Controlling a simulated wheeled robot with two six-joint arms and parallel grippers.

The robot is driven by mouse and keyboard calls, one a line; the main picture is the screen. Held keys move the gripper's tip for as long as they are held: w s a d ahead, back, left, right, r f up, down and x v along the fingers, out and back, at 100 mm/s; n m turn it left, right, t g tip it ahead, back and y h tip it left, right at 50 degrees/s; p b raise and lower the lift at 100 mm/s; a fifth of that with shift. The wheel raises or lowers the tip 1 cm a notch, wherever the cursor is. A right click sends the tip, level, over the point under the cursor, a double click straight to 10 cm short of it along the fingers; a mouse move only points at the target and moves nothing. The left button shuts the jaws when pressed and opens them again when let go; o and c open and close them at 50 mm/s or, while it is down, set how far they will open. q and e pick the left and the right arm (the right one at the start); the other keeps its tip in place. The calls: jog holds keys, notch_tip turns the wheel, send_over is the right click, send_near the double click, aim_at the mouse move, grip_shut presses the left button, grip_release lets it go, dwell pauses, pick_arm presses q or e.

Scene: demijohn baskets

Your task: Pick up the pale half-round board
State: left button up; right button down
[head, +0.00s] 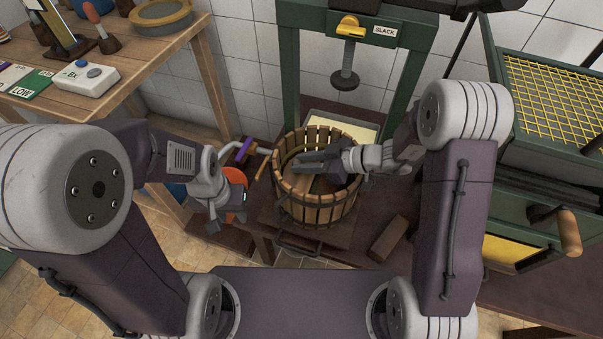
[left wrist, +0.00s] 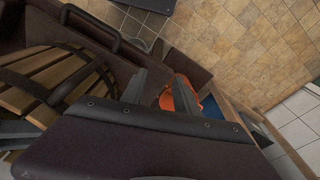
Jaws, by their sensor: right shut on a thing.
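The slatted wooden basket (head: 318,208) with dark hoops stands on the press bed, and its side also shows in the left wrist view (left wrist: 60,78). My right gripper (head: 308,163) reaches over it and is shut, its fingers pointing left inside the rim. A pale wooden board (head: 301,184) shows inside the basket, just below these fingers; its full outline is hidden, and the contact is hard to see. My left gripper (head: 228,212) is left of the basket, low and empty. In the left wrist view its two fingers (left wrist: 160,88) stand apart.
An orange round thing (head: 236,178) is behind my left gripper. A brown block (head: 389,238) lies right of the basket. The green press frame (head: 398,75) with its screw (head: 346,72) rises behind. A wooden table (head: 150,68) is at left, a green cabinet (head: 515,195) at right.

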dwell(0.3)
notch_tip(320, 180, up, 18)
jog(key=p, duration=0.3)
dwell(0.5)
